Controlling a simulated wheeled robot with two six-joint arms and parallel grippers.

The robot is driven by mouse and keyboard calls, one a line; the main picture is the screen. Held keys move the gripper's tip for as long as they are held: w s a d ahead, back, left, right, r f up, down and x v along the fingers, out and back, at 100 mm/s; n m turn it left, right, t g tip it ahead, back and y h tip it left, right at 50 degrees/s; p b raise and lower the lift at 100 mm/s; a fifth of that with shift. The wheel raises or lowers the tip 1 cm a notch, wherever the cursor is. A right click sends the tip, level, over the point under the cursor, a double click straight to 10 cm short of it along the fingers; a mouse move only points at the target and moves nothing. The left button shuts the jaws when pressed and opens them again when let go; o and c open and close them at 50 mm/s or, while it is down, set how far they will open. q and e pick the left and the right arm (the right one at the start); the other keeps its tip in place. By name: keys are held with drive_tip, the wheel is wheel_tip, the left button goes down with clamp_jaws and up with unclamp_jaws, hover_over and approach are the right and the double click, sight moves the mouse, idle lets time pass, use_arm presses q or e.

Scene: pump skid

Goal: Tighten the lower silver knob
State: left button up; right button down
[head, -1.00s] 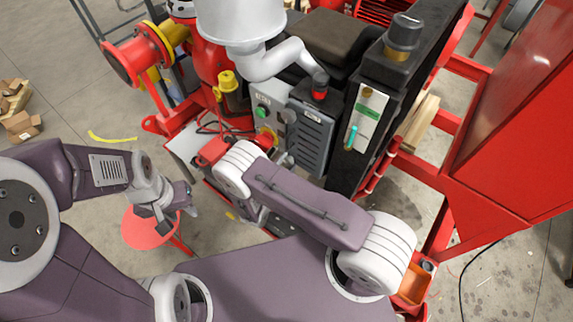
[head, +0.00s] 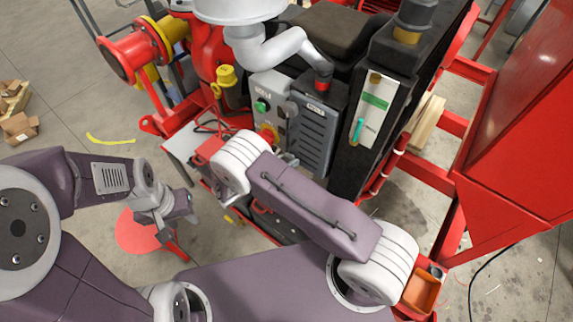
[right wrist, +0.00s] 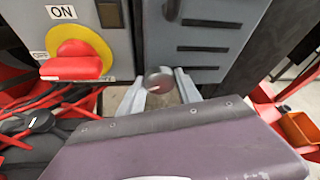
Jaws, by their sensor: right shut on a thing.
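The lower silver knob (right wrist: 158,78) shows in the right wrist view as a small round grey knob with a faint red mark, low at the cabinet's edge. My right gripper (right wrist: 160,90) is shut on it, one grey finger on each side. Another round knob (right wrist: 172,10) sits above it on the cabinet front. In the head view my right arm hides the lower knob and most of the right gripper. My left gripper (head: 183,206) hangs over the floor at the left, away from the cabinet; its jaw opening is unclear.
The grey control cabinet (head: 312,130) has a red-and-yellow switch (right wrist: 77,62) left of the held knob. Dark cables (right wrist: 40,122) run below the switch. A black column (head: 375,110) stands right of the cabinet. A red round stool (head: 135,235) is under my left gripper.

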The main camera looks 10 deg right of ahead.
drive_tip(key=n+b, duration=0.1)
drive_tip(key=n+g+h+b, duration=0.1)
drive_tip(key=n+h+b, duration=0.1)
drive_tip(key=b, duration=0.1)
drive_tip(key=shift+w+a+f+n, duration=0.15)
drive_tip(key=shift+f+n, duration=0.1)
drive_tip(key=shift+n, duration=0.15)
drive_tip(key=n+g+h+b, duration=0.1)
drive_tip(key=n+b, duration=0.1)
drive_tip(key=shift+n+h+b, duration=0.3)
drive_tip(key=shift+n, duration=0.1)
drive_tip(key=shift+n+b, duration=0.4)
drive_tip(key=shift+r, duration=0.15)
drive_tip(key=c, duration=0.8)
unclamp_jaws()
drive_tip(key=shift+c, duration=0.2)
